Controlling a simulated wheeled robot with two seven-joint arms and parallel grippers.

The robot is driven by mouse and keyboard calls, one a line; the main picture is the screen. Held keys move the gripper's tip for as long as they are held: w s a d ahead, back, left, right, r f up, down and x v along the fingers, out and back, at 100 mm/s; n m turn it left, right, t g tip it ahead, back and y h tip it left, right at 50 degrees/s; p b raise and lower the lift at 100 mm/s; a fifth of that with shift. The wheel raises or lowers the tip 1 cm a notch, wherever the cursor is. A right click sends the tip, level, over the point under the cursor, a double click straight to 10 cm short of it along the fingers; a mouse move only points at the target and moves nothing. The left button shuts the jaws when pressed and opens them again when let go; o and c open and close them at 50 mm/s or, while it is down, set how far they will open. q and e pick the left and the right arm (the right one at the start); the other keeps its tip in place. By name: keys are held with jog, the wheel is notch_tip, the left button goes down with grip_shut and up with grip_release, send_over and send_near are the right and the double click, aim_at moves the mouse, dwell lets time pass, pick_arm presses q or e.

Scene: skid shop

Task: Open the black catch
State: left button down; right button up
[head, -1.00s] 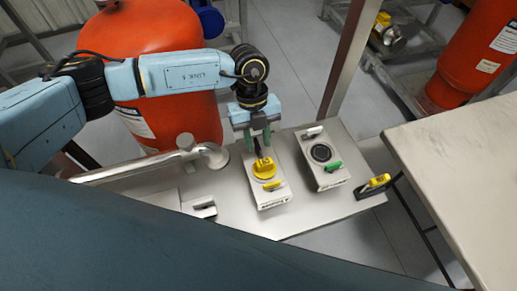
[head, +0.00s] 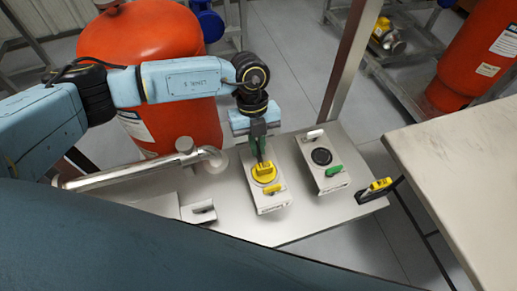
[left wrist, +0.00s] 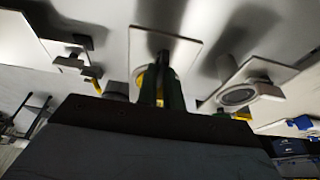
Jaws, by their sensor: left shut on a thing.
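The black catch is at the far end of the box with the yellow dial (head: 264,171), mostly hidden by my fingers. My left gripper (head: 257,153) comes down on it from above, with its green fingers closed together around the catch. In the left wrist view the fingers (left wrist: 163,92) are close together, in front of a pale plate, and hide what is between them. A yellow catch (head: 274,189) sits at the near end of the same box. My right gripper is not in view.
A second box (head: 325,175) to the right carries a white catch (head: 314,134), a black disc and a green catch (head: 334,170). A metal pipe (head: 130,172) runs along the left. A pale table (head: 455,150) stands at the right, an orange tank (head: 150,70) behind.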

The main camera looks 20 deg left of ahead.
pick_arm(q)
jog(key=shift+f+m+b, duration=0.1)
jog(key=shift+m+b, duration=0.35)
jog(key=shift+m, duration=0.45)
jog(key=shift+m+y, duration=0.4)
jog(key=shift+m, duration=0.3)
jog(key=shift+b, duration=0.3)
jog(key=shift+m+g+y+b, duration=0.35)
jog(key=shift+m+b, duration=0.35)
jog(key=shift+m, duration=1.1)
